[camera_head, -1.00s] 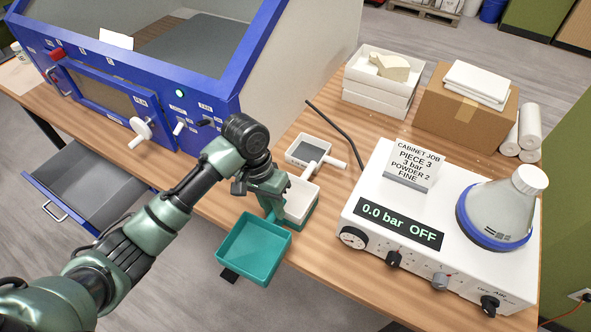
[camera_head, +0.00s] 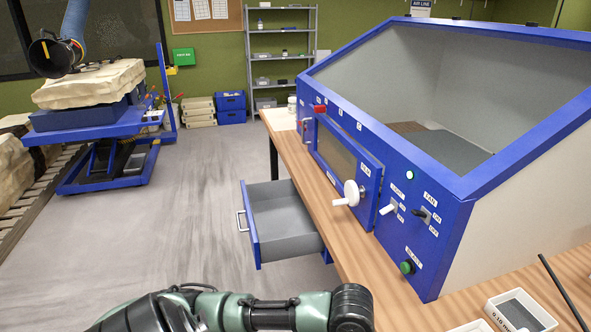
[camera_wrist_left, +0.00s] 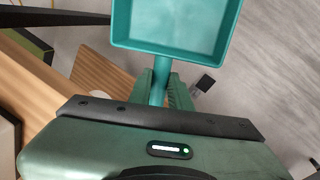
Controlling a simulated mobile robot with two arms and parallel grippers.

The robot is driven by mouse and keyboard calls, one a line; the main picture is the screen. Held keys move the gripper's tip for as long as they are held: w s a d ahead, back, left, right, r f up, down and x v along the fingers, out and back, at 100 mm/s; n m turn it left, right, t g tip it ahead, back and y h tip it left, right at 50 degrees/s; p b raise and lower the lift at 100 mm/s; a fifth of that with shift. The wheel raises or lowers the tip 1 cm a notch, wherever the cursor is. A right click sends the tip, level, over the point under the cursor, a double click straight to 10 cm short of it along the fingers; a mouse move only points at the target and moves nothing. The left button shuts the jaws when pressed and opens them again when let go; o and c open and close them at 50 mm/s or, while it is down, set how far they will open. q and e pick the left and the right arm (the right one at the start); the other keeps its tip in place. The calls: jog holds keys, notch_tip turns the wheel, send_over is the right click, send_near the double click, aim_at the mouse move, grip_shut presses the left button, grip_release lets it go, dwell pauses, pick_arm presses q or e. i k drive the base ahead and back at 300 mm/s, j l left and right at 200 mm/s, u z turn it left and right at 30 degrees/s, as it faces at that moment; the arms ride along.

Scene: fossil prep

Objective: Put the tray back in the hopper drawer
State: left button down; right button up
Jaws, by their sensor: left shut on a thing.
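The teal tray (camera_wrist_left: 178,28) shows at the top of the left wrist view, with a shallow square pan and a short handle; its inside looks empty. My left gripper (camera_wrist_left: 160,88) is shut on the handle. Tray and gripper are out of the head view, where only my left arm shows at the bottom. The hopper drawer (camera_head: 285,222) is pulled open from under the bench, left of the blue cabinet. Its grey inside looks empty, and its blue front has a metal handle (camera_head: 241,221). My right gripper is in neither view.
The blue cabinet (camera_head: 440,250) stands on the wooden bench (camera_head: 345,240), with a white knob (camera_head: 350,194) jutting toward the drawer side. A white sieve box (camera_head: 520,312) sits at bottom right. The floor (camera_head: 170,230) left of the drawer is clear.

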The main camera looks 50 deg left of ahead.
aim_at(278, 216)
jog(key=j+z, duration=0.15)
jog(key=j, duration=1.05)
jog(key=k+j+z, duration=0.2)
jog(key=j, duration=0.95)
jog(key=i+j, duration=0.05)
jog(key=i, duration=0.05)
